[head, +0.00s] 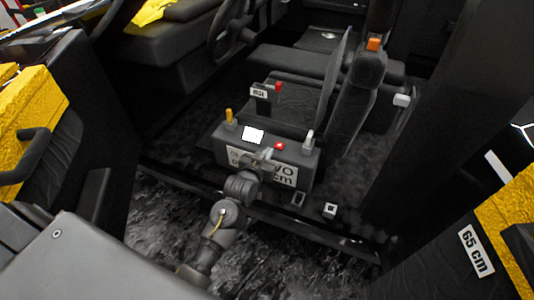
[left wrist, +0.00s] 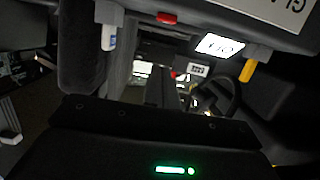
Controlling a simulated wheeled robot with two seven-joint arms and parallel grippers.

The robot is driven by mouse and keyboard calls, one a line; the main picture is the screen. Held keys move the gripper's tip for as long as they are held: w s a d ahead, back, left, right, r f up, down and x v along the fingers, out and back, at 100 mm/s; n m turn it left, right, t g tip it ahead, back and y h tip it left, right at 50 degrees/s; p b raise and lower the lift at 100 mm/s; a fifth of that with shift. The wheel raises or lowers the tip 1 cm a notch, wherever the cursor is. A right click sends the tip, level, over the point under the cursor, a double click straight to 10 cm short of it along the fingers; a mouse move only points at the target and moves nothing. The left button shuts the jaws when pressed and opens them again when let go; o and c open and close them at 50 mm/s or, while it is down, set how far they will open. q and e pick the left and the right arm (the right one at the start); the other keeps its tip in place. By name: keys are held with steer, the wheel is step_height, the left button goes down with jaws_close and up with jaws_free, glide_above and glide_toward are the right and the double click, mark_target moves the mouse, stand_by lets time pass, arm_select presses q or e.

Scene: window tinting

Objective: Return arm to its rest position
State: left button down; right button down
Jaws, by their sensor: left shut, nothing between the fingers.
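My left arm (head: 228,212) reaches up from the bottom of the head view into the open door of a vehicle. My left gripper (head: 264,157) is shut and empty. It is small and dark there, in front of a grey box (head: 222,153) with a white front label, and overlaps the box in the picture. I cannot tell whether it touches the box. The left wrist view shows the box (left wrist: 225,10) inverted along the top edge, with a dark part carrying a green light across the bottom. My right gripper is not in view.
The box carries a yellow-topped item (head: 229,115), a red button (head: 280,145) and a white-topped item (head: 308,138). A seat (head: 355,95) stands behind it. Yellow-and-black door panels (head: 30,105) flank the opening; the right one has a "65 cm" label (head: 476,251).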

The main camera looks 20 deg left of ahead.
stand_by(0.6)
